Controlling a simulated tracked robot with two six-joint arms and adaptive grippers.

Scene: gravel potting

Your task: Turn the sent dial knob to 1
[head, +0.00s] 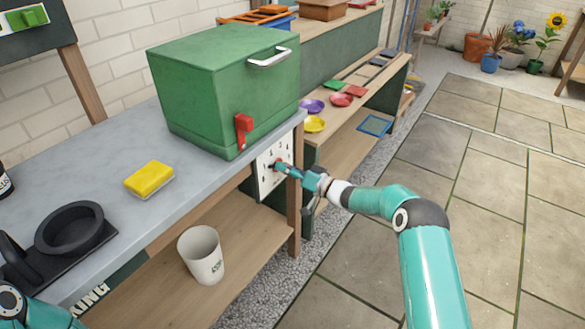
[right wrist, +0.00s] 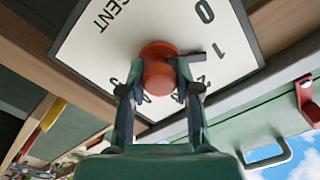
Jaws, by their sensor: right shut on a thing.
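The white dial plate (head: 265,181) is fixed upright below the bench top, under the green box. My right gripper (head: 279,167) is shut on the knob, with one finger on each side in the wrist view (right wrist: 158,88). A dark pointer (right wrist: 196,56) sticks out from the knob toward the 1. Only part of my left arm shows; its gripper is out of view.
A yellow sponge (head: 149,179) and a black ring holder (head: 70,230) are on the bench. A white cup (head: 201,256) is on the lower shelf. The paved floor at right is open.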

